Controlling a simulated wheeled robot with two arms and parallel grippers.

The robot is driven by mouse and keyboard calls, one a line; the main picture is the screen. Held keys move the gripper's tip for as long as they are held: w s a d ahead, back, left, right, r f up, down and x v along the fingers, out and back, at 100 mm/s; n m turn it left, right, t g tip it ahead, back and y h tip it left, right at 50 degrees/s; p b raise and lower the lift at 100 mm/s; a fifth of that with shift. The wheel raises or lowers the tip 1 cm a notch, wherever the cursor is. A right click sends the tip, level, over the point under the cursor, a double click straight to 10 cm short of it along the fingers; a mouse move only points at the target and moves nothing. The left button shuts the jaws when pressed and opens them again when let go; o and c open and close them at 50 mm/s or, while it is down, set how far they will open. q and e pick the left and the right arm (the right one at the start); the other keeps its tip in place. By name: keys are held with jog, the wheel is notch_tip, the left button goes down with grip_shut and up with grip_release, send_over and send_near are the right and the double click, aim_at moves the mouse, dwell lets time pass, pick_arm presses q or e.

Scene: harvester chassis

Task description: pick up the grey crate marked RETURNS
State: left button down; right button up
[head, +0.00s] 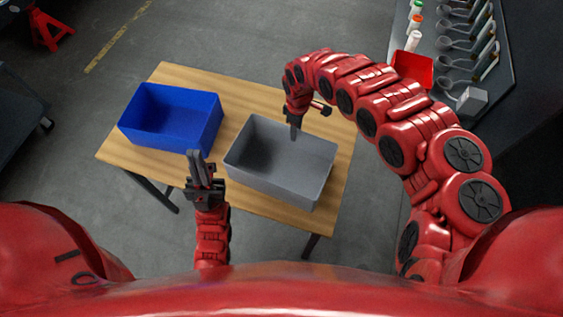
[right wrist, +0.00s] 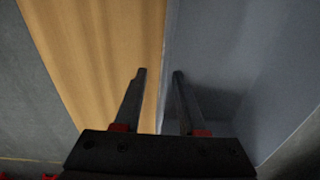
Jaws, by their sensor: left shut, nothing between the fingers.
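The grey crate (head: 268,187) stands upright and looks empty on the right part of the wooden table; I see no RETURNS marking on it. My right gripper (head: 294,136) points down at the crate's far wall. In the right wrist view the right gripper (right wrist: 160,74) is open, with the crate's rim between its fingers. One finger is over the table side and the other over the grey crate (right wrist: 235,60). A gap shows between the fingers and the rim. My left gripper (head: 198,156) is shut and empty, left of the crate and near the table's front edge.
A blue crate (head: 165,135) stands on the left of the wooden table (head: 178,75), a narrow gap from the grey one. A dark bench (head: 490,90) at the right holds a red tray (head: 412,69), small bottles and several spoon-like tools. Floor is clear behind the table.

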aim_at(293, 146)
jog(key=shift+s+f, duration=0.1)
jog(key=shift+f, duration=0.45)
jog(key=shift+a+f+p, duration=0.25)
jog(key=shift+f+p, duration=0.1)
jog(key=shift+f, duration=0.6)
jog(key=shift+a+f+p, duration=0.25)
jog(key=shift+f+p, duration=0.05)
jog(key=shift+f, duration=0.9)
jog(key=shift+d+f, duration=0.15)
jog(key=shift+f, duration=0.3)
jog(key=shift+c, duration=0.2)
grip_shut()
